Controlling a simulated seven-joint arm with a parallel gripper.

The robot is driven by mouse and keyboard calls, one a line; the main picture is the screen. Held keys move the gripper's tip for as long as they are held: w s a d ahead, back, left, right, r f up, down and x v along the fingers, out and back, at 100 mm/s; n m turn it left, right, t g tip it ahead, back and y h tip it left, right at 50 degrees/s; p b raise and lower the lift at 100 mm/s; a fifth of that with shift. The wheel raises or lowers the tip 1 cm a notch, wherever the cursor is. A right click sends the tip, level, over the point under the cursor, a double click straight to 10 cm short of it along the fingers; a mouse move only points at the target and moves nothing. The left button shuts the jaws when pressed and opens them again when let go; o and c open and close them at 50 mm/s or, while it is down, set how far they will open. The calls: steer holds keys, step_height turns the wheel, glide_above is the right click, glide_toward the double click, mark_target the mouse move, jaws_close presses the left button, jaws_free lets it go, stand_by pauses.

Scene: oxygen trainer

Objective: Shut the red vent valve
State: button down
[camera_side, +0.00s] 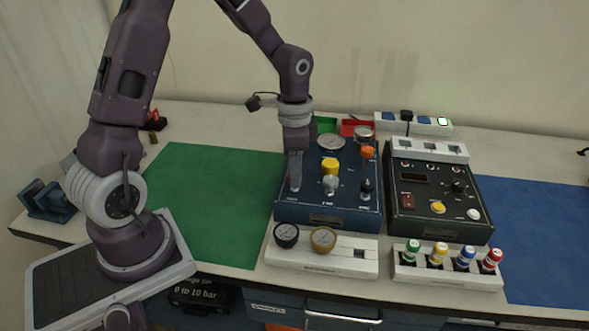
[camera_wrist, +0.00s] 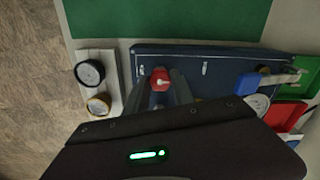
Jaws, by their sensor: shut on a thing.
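The red vent valve (camera_wrist: 160,79) shows in the wrist view as a red knob on the left part of the blue panel (camera_wrist: 215,62). My gripper (camera_wrist: 161,90) is over it, with a finger on either side, shut on the knob. In the side view my gripper (camera_side: 295,188) reaches down to the left part of the blue panel (camera_side: 330,214). There the fingers hide most of the valve. The handle's exact angle cannot be told.
On the panel, right of my gripper, stand a yellow knob (camera_side: 330,166), an orange knob (camera_side: 368,152) and a black knob (camera_side: 366,187). A black control box (camera_side: 437,230) stands further right. A gauge block (camera_side: 345,262) lies in front. The green mat (camera_side: 215,200) is clear.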

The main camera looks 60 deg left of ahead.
steer(key=c, duration=1.1)
jaws_free()
steer(key=shift+o, duration=0.2)
steer(key=shift+r, duration=0.1)
step_height(320, 180, up, 6)
steer(key=shift+f, duration=0.1)
steer(key=shift+s+r, duration=0.1)
steer(key=shift+r, duration=0.65)
steer(key=s+d+r+n+t, duration=0.2)
steer(key=s+r, duration=0.3)
steer(key=s, duration=0.4)
steer(key=s+d+r+n+t, duration=0.3)
steer(key=s+d+r+n, duration=0.1)
steer(key=s, duration=0.6)
steer(key=shift+d+r+t, duration=0.3)
steer(key=shift+d+r, duration=0.35)
steer(key=shift+r, duration=0.05)
